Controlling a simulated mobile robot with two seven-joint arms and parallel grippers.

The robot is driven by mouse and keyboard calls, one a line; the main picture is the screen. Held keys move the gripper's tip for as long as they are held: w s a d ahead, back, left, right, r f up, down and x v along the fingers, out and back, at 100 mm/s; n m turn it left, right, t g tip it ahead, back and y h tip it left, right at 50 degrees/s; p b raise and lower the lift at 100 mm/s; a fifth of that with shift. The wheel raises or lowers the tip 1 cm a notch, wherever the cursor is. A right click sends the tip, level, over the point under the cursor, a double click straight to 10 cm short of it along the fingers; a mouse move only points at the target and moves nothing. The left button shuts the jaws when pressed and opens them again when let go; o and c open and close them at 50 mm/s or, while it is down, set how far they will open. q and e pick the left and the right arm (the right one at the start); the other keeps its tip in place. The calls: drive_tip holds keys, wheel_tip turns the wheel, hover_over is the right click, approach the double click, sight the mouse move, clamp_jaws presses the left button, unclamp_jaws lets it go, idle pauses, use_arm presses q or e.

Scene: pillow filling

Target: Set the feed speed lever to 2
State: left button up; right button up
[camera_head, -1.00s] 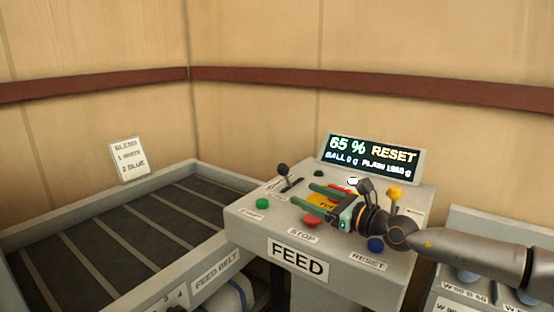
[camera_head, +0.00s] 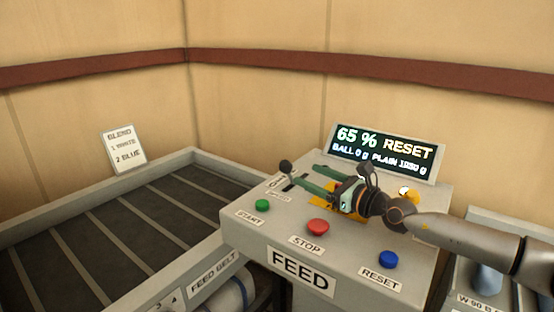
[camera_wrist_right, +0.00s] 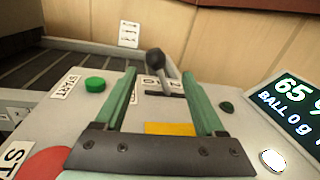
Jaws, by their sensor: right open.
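The feed speed lever, with its black ball knob (camera_head: 285,167), stands at the far left part of the feed panel (camera_head: 250,233). In the right wrist view its knob (camera_wrist_right: 155,62) shows between my two fingers and just ahead of their tips. Its grey stem leans over a dark slot with small number labels, too blurred to read surely. My right gripper (camera_head: 304,173) is open and empty over the panel, its green fingers pointing at the lever. I cannot tell whether a finger touches it. My left gripper is not in view.
Green START (camera_head: 262,205), red STOP (camera_head: 317,227) and blue RESET (camera_head: 388,259) buttons line the panel front. A display (camera_head: 385,152) reads 65 % RESET. A yellow patch (camera_wrist_right: 170,129) lies under the gripper. The slatted belt (camera_head: 120,232) is to the left.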

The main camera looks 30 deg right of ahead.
sight(290, 167)
drive_tip(key=shift+w+a+r+p, duration=0.25)
drive_tip(key=shift+w+a+p, duration=0.35)
drive_tip(key=shift+w, duration=0.5)
drive_tip(key=p+x, duration=0.1)
drive_tip(key=x, duration=0.3)
drive_tip(key=shift+p, duration=0.35)
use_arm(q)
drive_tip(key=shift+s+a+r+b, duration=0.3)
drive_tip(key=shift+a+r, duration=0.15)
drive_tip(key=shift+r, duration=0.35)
use_arm(e)
drive_tip(key=shift+f+x, duration=0.15)
drive_tip(key=shift+x, duration=1.15)
drive_tip(key=shift+f+x, duration=0.1)
drive_tip(key=shift+x, duration=1.2)
drive_tip(key=shift+a, duration=0.15)
drive_tip(key=shift+c, duration=0.3)
clamp_jaws()
